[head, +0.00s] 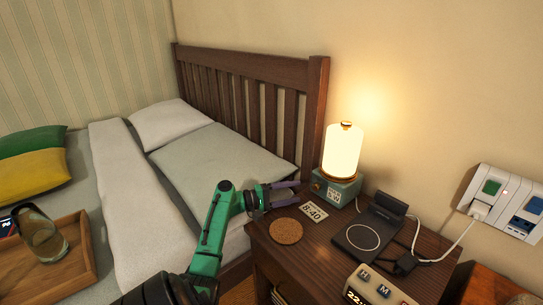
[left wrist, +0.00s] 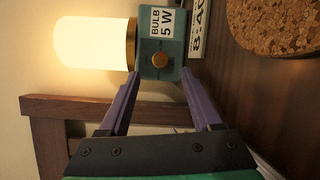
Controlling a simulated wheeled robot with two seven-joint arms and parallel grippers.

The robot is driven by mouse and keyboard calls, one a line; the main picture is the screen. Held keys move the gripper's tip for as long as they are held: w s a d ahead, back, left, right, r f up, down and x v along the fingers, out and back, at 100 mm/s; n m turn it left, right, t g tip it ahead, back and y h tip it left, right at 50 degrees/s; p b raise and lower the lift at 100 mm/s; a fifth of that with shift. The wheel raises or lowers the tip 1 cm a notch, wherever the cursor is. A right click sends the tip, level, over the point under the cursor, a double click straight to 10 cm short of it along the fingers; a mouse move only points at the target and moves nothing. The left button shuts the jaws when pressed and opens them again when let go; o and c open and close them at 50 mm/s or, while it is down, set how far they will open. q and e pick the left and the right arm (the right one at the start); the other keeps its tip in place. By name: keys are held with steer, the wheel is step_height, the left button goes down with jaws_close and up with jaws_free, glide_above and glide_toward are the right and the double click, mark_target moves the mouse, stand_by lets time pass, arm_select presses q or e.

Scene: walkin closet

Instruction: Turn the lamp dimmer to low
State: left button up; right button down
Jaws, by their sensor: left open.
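The lamp (head: 342,150) is lit, with a glowing white cylinder shade on a teal box base (head: 335,187) at the back left of the nightstand. In the left wrist view the base (left wrist: 177,73) carries a round orange-brown dimmer knob (left wrist: 160,60) and a label reading "BULB 5 W". My left gripper (head: 297,191) is open, its purple fingers pointing at the base from the left. In the left wrist view the fingertips (left wrist: 160,78) lie on either side of the knob's line, apart from it, with nothing between them. My right gripper is not in view.
The nightstand (head: 300,262) holds a cork coaster (head: 286,231), an "8:40" card (head: 314,211), a black charging stand (head: 366,236) with cables, and a clock (head: 375,288). The bed's slatted headboard (head: 318,110) stands close to the lamp. A tray (head: 70,265) lies on the bed.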

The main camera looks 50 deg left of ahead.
arm_select(q)
steer(key=v, duration=0.8)
steer(key=shift+s, duration=0.25)
steer(key=shift+a, duration=0.1)
